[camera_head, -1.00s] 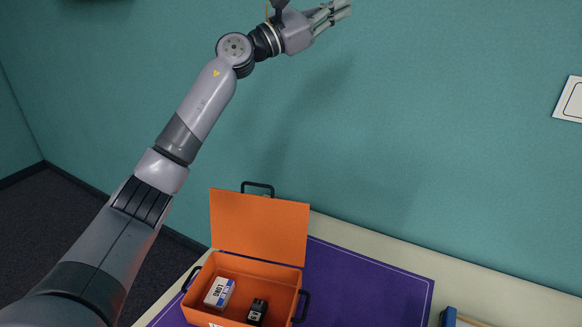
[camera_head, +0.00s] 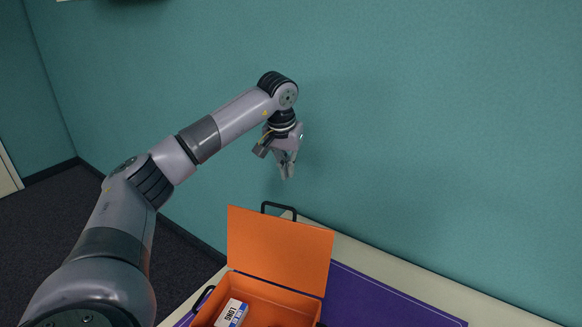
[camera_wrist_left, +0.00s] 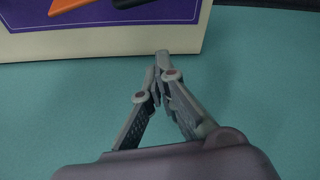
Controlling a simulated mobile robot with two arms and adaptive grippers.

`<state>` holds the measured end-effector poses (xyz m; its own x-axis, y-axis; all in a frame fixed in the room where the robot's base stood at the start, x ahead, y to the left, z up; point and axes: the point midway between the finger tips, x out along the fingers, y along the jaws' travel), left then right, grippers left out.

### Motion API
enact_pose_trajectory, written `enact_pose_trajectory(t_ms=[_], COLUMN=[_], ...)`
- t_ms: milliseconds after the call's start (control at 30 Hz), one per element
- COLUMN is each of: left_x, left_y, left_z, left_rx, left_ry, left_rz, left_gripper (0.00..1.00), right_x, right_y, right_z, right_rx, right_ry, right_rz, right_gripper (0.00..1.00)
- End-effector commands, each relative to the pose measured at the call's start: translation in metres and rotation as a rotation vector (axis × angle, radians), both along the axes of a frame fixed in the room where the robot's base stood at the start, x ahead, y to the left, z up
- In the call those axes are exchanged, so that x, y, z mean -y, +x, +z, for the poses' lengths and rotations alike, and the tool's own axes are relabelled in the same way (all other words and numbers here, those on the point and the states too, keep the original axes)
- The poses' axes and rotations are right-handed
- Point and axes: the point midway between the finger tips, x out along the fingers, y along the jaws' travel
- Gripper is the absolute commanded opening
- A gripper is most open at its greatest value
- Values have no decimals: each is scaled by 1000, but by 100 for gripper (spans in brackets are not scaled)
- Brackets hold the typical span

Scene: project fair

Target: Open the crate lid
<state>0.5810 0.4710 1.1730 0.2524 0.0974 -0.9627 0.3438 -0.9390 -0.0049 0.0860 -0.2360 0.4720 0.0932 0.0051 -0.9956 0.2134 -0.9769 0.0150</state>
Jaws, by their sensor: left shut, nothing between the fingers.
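The orange crate (camera_head: 250,285) stands on the table at the bottom of the head view, and its lower part is cut off by the frame. Its orange lid (camera_head: 278,248) stands up, open, at the back, with a black handle (camera_head: 279,208) at its top edge. My left gripper (camera_head: 287,176) is above and behind the lid, apart from it, pointing down. It is shut and empty; the fingertips also meet in the left wrist view (camera_wrist_left: 162,58). A bit of orange shows at the top of the wrist view. My right gripper is not in view.
A white and blue box (camera_head: 231,313) lies inside the crate. A purple mat (camera_head: 375,300) covers part of the cream table (camera_head: 430,288). The green wall (camera_head: 430,140) rises close behind the table. Dark floor lies at the left.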

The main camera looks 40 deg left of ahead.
Motion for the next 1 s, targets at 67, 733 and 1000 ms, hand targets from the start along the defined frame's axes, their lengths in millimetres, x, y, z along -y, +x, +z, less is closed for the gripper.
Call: enact_pose_trajectory(t_ms=[67,733,1000], left_x=[-2,7,8], left_y=[3,-18,-19], left_z=[-16,-65,-66], left_rx=[-7,1,2], left_ry=[-1,-3,-4], left_rz=[2,1,1], left_gripper=[0,0,0], right_x=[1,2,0], right_y=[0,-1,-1], right_z=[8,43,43], right_rx=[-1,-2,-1], right_ry=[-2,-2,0], right_rz=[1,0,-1], right_gripper=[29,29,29])
